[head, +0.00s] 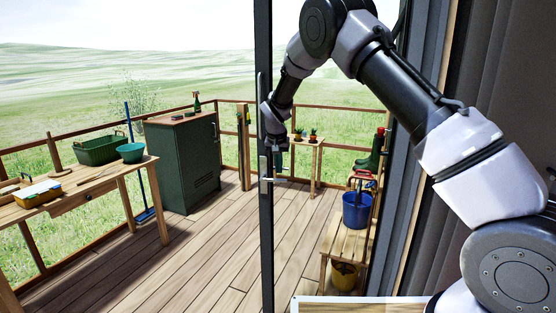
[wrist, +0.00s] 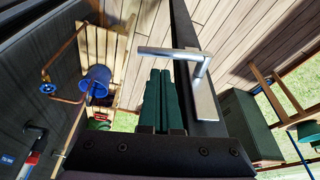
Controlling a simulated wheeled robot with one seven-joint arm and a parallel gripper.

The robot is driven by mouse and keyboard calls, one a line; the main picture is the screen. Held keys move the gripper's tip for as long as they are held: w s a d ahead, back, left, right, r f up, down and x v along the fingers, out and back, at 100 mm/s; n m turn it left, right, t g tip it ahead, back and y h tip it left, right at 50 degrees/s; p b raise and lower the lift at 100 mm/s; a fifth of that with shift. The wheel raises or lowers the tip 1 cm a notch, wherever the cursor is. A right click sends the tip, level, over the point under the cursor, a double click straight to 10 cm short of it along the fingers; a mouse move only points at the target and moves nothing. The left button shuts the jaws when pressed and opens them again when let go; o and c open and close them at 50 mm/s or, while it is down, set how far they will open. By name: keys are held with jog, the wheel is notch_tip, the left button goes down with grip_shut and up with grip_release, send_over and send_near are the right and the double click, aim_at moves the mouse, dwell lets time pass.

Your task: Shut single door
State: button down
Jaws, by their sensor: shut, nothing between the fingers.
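The single door (head: 264,60) stands open and shows as a narrow dark upright frame in the middle of the head view. Its metal lever handle (head: 265,185) is on that frame. In the wrist view the handle (wrist: 170,54) reaches left across the tips of my gripper, from a plate on the dark door frame (wrist: 190,30). My gripper (wrist: 160,75) has its green fingers together, with nothing between them. In the head view my gripper (head: 279,163) hangs beside the door frame, close to the handle. I cannot tell whether it touches the handle or the door.
Beyond the doorway is a wooden deck (head: 195,250) with a dark green cabinet (head: 183,165), a table (head: 85,185) on the left and a bench (head: 345,245) with a blue bucket (head: 356,211) on the right. Open deck floor lies between them. A grey wall stands at right.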

jog(key=x, duration=0.3)
jog(key=shift+w+f, duration=0.1)
jog(key=shift+f, duration=0.25)
